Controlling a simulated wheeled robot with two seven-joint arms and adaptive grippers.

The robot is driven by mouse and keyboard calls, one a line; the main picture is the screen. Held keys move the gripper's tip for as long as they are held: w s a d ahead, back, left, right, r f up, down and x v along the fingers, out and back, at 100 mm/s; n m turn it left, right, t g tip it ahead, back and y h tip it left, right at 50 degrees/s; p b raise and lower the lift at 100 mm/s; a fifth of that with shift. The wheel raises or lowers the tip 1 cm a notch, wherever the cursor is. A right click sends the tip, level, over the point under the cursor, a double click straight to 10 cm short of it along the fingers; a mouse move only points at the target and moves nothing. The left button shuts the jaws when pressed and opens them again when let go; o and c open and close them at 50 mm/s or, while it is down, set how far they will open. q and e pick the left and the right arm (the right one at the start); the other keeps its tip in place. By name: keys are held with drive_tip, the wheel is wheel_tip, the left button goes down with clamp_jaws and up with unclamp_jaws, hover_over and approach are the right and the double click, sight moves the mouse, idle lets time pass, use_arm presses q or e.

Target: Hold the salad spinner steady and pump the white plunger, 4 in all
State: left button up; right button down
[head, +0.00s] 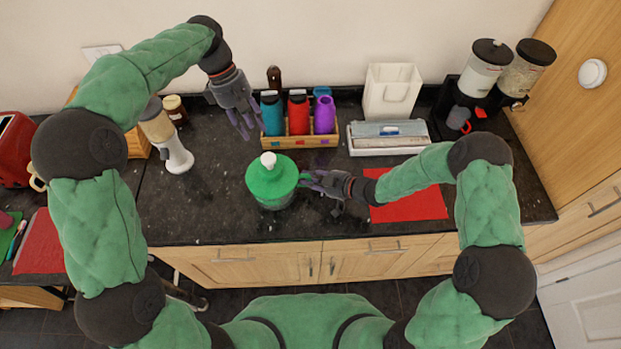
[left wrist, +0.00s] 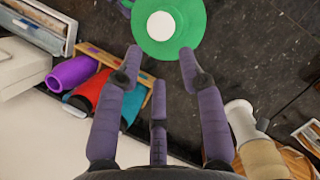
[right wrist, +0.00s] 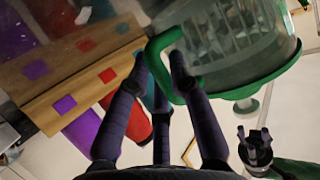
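The salad spinner (head: 271,198) stands on the dark counter, with a clear bowl, a green lid (head: 262,182) and a white plunger (head: 268,160) standing up from its top. My left gripper (head: 248,128) is open and empty, above and behind the spinner; in the left wrist view the plunger (left wrist: 161,25) lies beyond its spread fingertips. My right gripper (head: 308,181) is at the spinner's right side. In the right wrist view its fingers are closed around the green side handle (right wrist: 157,62), beside the clear bowl (right wrist: 225,40).
A wooden rack (head: 300,141) with teal, red and purple bottles stands behind the spinner. A white dispenser bottle (head: 177,157) is to the left. A red mat (head: 410,205) lies to the right, and a white box (head: 388,140) behind it.

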use_arm(q)
clamp_jaws()
idle(1.1)
